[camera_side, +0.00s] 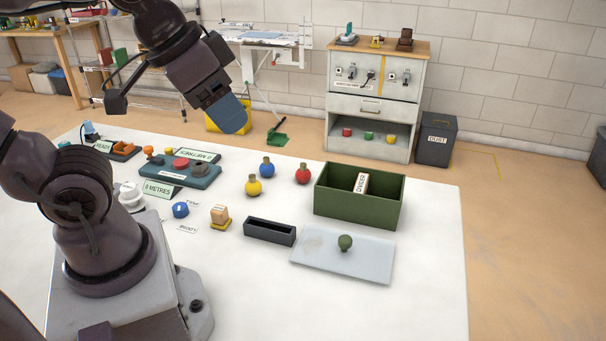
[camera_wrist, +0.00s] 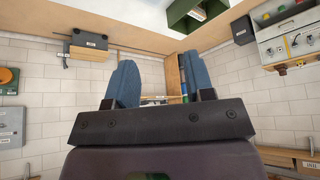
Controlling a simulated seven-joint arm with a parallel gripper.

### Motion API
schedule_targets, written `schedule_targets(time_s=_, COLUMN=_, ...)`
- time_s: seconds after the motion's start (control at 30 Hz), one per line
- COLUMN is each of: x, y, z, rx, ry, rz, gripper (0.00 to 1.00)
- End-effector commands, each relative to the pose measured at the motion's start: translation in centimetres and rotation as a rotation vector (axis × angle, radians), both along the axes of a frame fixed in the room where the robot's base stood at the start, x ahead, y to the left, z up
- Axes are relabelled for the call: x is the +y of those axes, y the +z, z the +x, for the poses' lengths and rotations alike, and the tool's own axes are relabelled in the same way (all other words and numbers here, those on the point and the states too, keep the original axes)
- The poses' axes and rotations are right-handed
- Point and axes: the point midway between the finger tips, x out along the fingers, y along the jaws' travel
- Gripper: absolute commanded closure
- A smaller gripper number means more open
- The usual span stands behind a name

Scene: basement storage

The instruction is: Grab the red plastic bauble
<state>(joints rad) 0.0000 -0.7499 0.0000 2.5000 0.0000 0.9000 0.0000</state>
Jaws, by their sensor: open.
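The red bauble (camera_side: 303,175) stands on the white table (camera_side: 420,290), just left of the green box (camera_side: 360,211). A blue bauble (camera_side: 267,168) and a yellow bauble (camera_side: 252,187) stand to its left. My gripper (camera_side: 228,117) is raised above the table, up and to the left of the red bauble in the side view, and touches nothing. In the wrist view my gripper (camera_wrist: 157,75) shows two blue fingers spread apart with nothing between them. I cannot make out the red bauble in the wrist view.
The green box holds a white divider block (camera_side: 361,183). The table's right front is clear.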

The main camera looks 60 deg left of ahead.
Motion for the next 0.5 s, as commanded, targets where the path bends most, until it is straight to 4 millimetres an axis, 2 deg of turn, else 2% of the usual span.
schedule_targets(time_s=0.07, x=0.0, y=0.0, z=0.1, rx=-0.002, ry=-0.004, rz=0.002, gripper=0.52)
schedule_targets(time_s=0.17, x=0.3, y=-0.1, z=1.5, rx=-0.018, ry=-0.041, rz=0.017, gripper=0.52)
schedule_targets(time_s=0.27, x=1.0, y=-0.4, z=4.5, rx=-0.061, ry=-0.123, rz=0.064, gripper=0.52)
schedule_targets(time_s=0.37, x=2.5, y=-1.3, z=8.8, rx=-0.125, ry=-0.232, rz=0.156, gripper=0.52)
schedule_targets(time_s=0.5, x=5.7, y=-3.4, z=14.7, rx=-0.205, ry=-0.377, rz=0.356, gripper=0.52)
